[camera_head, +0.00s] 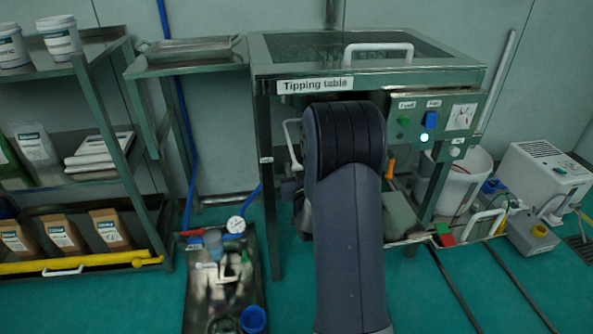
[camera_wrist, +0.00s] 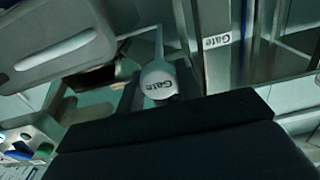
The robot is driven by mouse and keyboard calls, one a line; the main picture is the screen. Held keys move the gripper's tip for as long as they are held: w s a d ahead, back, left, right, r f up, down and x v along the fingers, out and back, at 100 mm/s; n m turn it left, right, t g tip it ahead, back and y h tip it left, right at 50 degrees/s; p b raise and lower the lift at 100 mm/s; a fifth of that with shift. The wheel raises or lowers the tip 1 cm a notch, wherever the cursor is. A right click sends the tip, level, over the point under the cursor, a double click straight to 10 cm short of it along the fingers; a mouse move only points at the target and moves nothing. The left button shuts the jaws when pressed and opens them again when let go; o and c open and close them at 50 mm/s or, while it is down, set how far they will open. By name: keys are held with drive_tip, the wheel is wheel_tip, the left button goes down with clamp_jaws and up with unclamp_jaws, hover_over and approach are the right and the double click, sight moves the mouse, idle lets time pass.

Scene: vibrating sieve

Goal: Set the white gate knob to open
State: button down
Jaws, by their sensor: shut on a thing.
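The white gate knob (camera_wrist: 158,82) shows in the wrist view, a round pale head marked "Gate" with the lettering upside down. My gripper (camera_wrist: 160,92) is around it, with a dark finger on each side, shut on the knob. The large dark gripper body covers the lower part of this view and hides the knob's base. A white "Gate" label (camera_wrist: 217,41) is on a metal post just right of the knob. In the head view my arm hides the knob and gripper; the tipping table (camera_head: 365,75) stands behind the arm.
A control panel (camera_head: 432,118) with green and blue controls and a dial is right of my arm. A tray of tools (camera_head: 188,300) lies on the floor at left. Shelves (camera_head: 100,50) stand farther left. A white bucket (camera_head: 460,180) and white machine (camera_head: 545,175) are at right.

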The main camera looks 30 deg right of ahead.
drive_tip(key=b+v, duration=0.1)
drive_tip(key=v, duration=0.4)
drive_tip(key=shift+s+b, duration=0.2)
drive_tip(key=shift+b, duration=0.1)
drive_tip(key=c, duration=1)
unclamp_jaws()
drive_tip(key=v, duration=1)
drive_tip(key=shift+s+p, duration=0.35)
drive_tip(key=shift+s, duration=0.05)
drive_tip(key=shift+w+a, duration=0.1)
drive_tip(key=shift+a, duration=0.05)
